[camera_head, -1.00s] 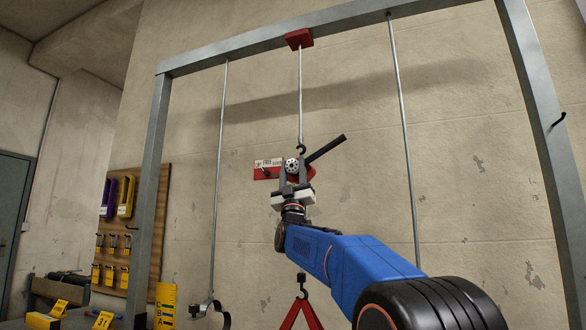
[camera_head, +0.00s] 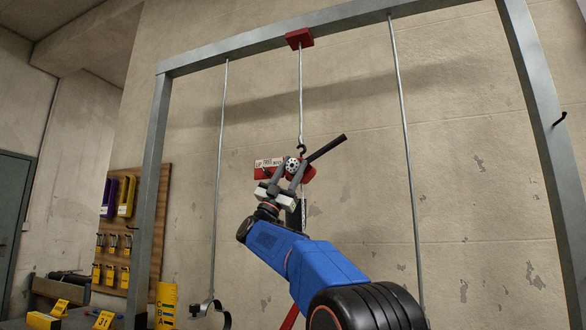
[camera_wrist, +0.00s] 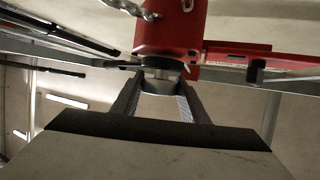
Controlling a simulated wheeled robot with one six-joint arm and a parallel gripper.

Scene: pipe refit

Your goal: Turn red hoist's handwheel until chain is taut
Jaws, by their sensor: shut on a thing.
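The red hoist (camera_head: 308,173) hangs from a hook (camera_head: 301,149) under the overhead beam. Its dark lever (camera_head: 327,149) points up and right, and a label plate (camera_head: 266,164) sits at its left. My gripper (camera_head: 292,170) reaches up to the hoist from below left. In the wrist view, my gripper's fingers (camera_wrist: 157,98) are closed on both sides of the round handwheel (camera_wrist: 162,68), below the red hoist body (camera_wrist: 172,28). A bit of chain (camera_wrist: 140,8) shows at the top there. The chain below the hoist is largely hidden in the head view, so its tension cannot be told.
Metal rods hang left (camera_head: 218,180) and right (camera_head: 406,140) of the hoist from a grey frame (camera_head: 150,200). The left rod ends in an open clamp (camera_head: 222,312). A tool board (camera_head: 145,220) is on the wall at left. A red sling (camera_head: 290,318) shows partly behind my arm.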

